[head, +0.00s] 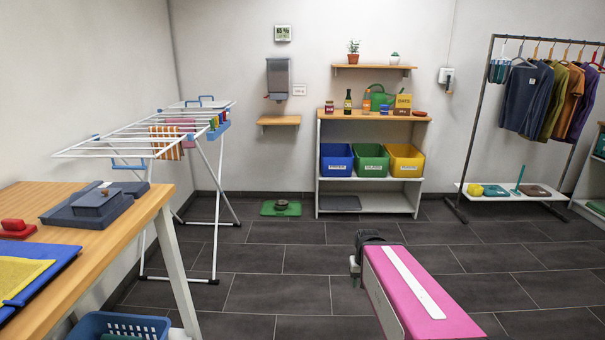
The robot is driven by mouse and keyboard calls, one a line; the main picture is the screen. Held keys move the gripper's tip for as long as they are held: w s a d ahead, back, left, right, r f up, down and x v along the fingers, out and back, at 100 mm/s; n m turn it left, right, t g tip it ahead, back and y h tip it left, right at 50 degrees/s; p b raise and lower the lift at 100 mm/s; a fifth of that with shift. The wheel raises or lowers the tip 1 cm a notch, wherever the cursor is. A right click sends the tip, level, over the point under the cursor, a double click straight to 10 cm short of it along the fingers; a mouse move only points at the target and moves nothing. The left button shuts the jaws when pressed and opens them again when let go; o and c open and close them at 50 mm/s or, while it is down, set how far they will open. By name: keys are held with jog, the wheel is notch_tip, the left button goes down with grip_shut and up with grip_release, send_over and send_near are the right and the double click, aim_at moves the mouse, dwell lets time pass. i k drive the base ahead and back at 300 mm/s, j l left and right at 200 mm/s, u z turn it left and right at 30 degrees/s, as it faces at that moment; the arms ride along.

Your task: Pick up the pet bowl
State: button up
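A small dark round bowl (282,203), which looks like the pet bowl, sits on a green mat (293,210) on the floor near the back wall, left of the shelf unit. It looks upright; I cannot tell whether anything is in it. My pink arm link with a white stripe reaches in from the bottom, with a dark joint at its far end. That end is to the right of the bowl and nearer to me, well apart from it. I can make out no gripper fingers; the arm hides what lies behind it.
A white drying rack (213,160) stands left of the mat, its legs on the floor. A wooden table (135,212) and blue basket (150,325) are at the near left. The shelf unit (372,183) stands right of the mat. The tiled floor before the mat is clear.

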aim_at(281, 205)
jog(key=i, duration=1.8)
jog(key=i+j+u, duration=0.1)
jog(key=i, duration=0.65)
jog(key=i+j, duration=0.1)
jog(key=i, duration=0.65)
jog(key=i+j+u, duration=0.15)
jog(key=i+j, duration=0.2)
jog(key=j, duration=0.15)
jog(key=i+j+u, duration=0.1)
jog(key=i+j, duration=0.25)
jog(key=j, duration=0.15)
